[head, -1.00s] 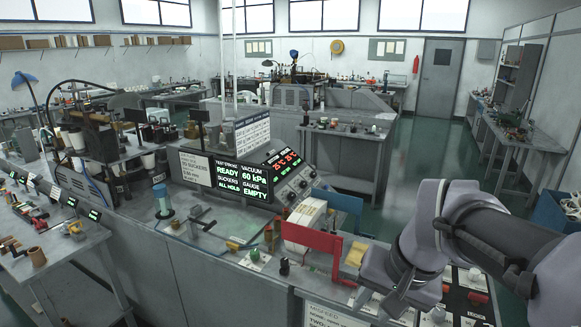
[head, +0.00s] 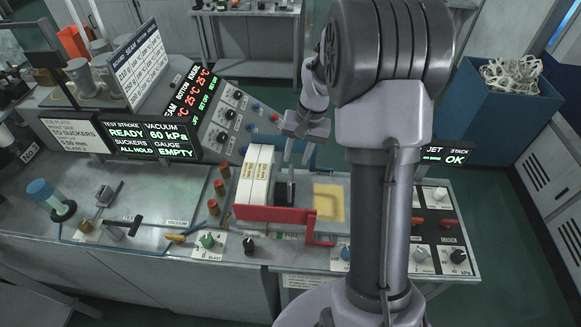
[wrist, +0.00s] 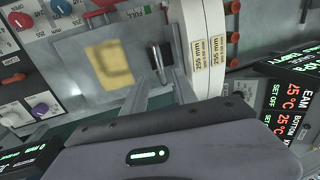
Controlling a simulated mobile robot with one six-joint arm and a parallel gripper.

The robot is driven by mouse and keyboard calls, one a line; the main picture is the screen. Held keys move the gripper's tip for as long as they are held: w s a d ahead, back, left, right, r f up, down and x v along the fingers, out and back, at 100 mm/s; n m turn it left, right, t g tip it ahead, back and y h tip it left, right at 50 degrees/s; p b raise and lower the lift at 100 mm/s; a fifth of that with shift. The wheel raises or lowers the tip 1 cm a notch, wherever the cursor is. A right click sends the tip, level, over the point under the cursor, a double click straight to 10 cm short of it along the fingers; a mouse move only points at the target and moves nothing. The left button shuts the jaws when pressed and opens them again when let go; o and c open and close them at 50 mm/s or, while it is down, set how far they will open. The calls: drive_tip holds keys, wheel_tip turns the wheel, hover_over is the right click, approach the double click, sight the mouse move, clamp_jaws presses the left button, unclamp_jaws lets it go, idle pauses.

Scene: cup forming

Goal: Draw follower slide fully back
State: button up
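The part I take for the follower slide is a small dark block (head: 285,194) with an upright grey handle (head: 291,174). It stands between the white stack (head: 256,180) and a yellow patch (head: 329,202), behind a red bar (head: 275,214). My gripper (head: 297,152) is above the handle, pointing down, with its fingers apart. In the wrist view my gripper's fingers (wrist: 160,92) are spread and empty. The dark handle (wrist: 158,57) shows just past and between the tips. I cannot tell whether either finger touches it. The white stack (wrist: 204,45) is close beside the right finger.
A sloped knob panel (head: 235,120) and a lit display (head: 150,137) stand behind and left of the stack. Red-brown posts (head: 219,188) are to its left. Switches and knobs (head: 433,225) lie to the right. A blue bin (head: 505,120) stands on the floor.

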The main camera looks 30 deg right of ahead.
sight(291, 172)
drive_tip(key=f, duration=0.3)
drive_tip(key=a+f, duration=0.1)
drive_tip(key=f, duration=0.1)
drive_tip(key=shift+w, duration=0.1)
drive_tip(key=shift+w+f, duration=0.25)
drive_tip(key=shift+f, duration=0.15)
clamp_jaws()
idle(0.9)
